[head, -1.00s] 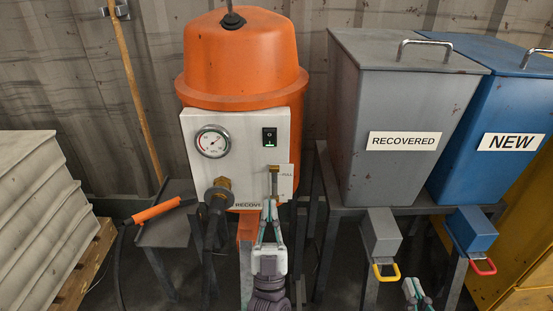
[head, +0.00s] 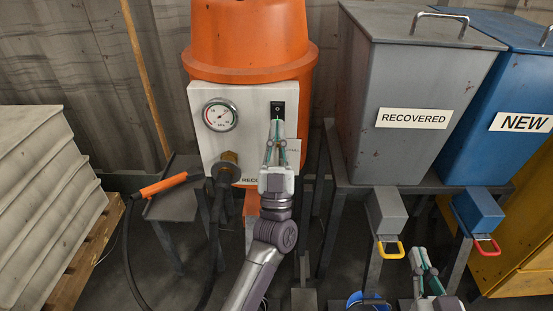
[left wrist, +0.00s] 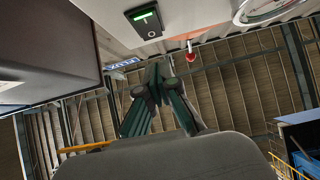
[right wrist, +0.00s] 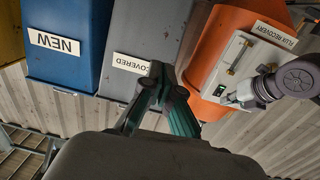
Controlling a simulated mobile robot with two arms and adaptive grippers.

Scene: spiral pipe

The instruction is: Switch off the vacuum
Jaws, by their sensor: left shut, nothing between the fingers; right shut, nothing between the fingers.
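The orange vacuum (head: 245,40) carries a white panel (head: 202,140) with a black rocker switch (head: 277,100). In the left wrist view the switch (left wrist: 146,20) shows a lit green strip. My left gripper (head: 277,124) is shut and empty, its tips just below the switch and overlapping its lower edge in the head view. I cannot tell whether they touch it; in the left wrist view the tips (left wrist: 154,68) appear apart from it. My right gripper (head: 416,252) is shut and empty, low on the right, away from the panel.
A dial gauge (head: 220,115) and a hose fitting (head: 227,166) are on the panel's left. The grey RECOVERED bin (head: 400,160) and blue NEW bin (head: 510,155) stand at right. An orange-handled tool (head: 163,184) lies on a small stand at left.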

